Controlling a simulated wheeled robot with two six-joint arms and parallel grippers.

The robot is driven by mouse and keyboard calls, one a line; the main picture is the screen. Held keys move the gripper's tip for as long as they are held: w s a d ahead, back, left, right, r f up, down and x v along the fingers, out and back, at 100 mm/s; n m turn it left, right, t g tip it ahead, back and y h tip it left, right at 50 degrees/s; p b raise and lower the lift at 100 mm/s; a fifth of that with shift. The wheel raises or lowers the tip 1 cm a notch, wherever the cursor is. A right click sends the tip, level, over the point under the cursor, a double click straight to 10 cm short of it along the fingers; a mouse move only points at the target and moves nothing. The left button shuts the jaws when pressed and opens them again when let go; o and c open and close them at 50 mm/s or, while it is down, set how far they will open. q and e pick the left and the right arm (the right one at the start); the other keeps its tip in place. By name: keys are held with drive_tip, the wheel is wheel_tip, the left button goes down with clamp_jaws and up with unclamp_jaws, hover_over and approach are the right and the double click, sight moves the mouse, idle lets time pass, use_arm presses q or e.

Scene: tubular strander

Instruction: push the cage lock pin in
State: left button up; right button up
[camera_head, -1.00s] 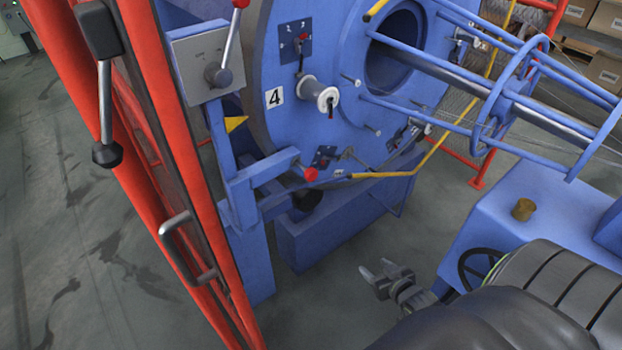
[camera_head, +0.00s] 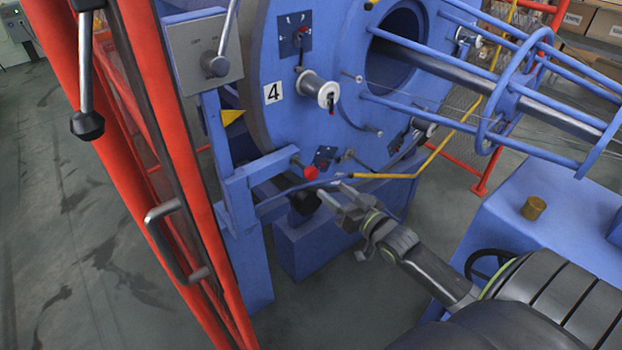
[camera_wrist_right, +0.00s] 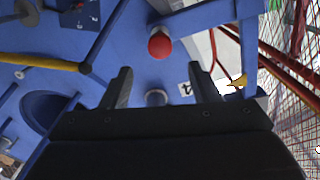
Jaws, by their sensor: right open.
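The cage lock pin shows as a red round knob (camera_head: 310,173) on the end of a short rod, on the blue bracket (camera_head: 262,172) beside the big blue disc. In the right wrist view the red knob (camera_wrist_right: 160,46) is above the space between the fingertips. My right gripper (camera_head: 336,193) is open and empty, just below and to the right of the knob, apart from it. Its two fingers (camera_wrist_right: 161,72) also show in the right wrist view. My left gripper is not in view.
The blue disc (camera_head: 345,135) bears a white spool (camera_head: 326,92) and a "4" label. A yellow bar (camera_head: 390,176) runs close by the gripper. A red guard frame (camera_head: 185,150) with a handle stands at the left. The floor below the gripper is clear.

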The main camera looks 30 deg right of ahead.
sight(314, 175)
drive_tip(key=w+b, duration=0.1)
drive_tip(key=w, duration=0.2)
drive_tip(key=w+b, duration=0.1)
drive_tip(key=w, duration=0.1)
drive_tip(key=w+b, duration=0.1)
drive_tip(key=w, duration=0.2)
drive_tip(key=shift+w+a+f, duration=0.1)
drive_tip(key=shift+w+a, duration=0.2)
drive_tip(key=shift+w, duration=0.05)
drive_tip(key=shift+w+a+b, duration=0.1)
drive_tip(key=shift+w+b, duration=0.25)
drive_tip(key=shift+w, duration=0.35)
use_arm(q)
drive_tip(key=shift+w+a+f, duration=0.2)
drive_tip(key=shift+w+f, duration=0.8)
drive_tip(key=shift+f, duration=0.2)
use_arm(e)
clamp_jaws()
